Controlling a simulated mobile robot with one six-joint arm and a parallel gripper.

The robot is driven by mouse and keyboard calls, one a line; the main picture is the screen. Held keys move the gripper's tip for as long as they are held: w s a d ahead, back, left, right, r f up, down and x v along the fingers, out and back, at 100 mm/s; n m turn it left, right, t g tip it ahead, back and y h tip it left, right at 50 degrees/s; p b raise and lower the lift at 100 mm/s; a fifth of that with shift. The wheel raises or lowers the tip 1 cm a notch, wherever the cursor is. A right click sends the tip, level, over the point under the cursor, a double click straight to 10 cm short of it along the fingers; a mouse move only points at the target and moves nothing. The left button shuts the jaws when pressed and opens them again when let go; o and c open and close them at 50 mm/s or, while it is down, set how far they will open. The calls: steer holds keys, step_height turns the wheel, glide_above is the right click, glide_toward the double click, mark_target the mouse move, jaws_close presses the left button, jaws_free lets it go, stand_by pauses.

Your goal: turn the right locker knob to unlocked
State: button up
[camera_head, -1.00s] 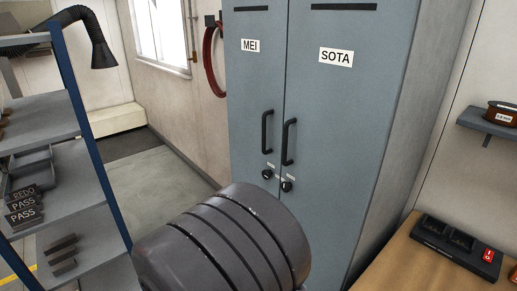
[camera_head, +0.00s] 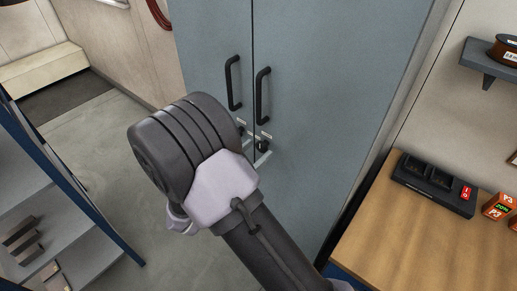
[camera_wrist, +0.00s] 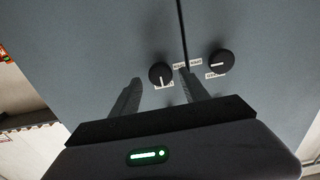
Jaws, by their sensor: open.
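The right locker knob (camera_head: 263,146) is a small black round knob on the grey right locker door. The wrist view appears turned over, so the same knob (camera_wrist: 160,75) shows left of the other one. Its white mark runs down toward a label. My gripper (camera_wrist: 161,77) is open, its two dark fingers pointing at the door on either side of this knob in the picture. I cannot tell how far the tips are from it. In the head view my wrist hides the fingers.
The left locker's knob (camera_head: 241,131) is close beside; it also shows in the wrist view (camera_wrist: 220,62). Black handles (camera_head: 263,95) stand out above the knobs. A wooden bench (camera_head: 420,245) with a black charger (camera_head: 435,184) is at right, a shelf rack (camera_head: 60,220) at left.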

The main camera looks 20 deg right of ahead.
steer(key=shift+x, duration=0.9)
jaws_close()
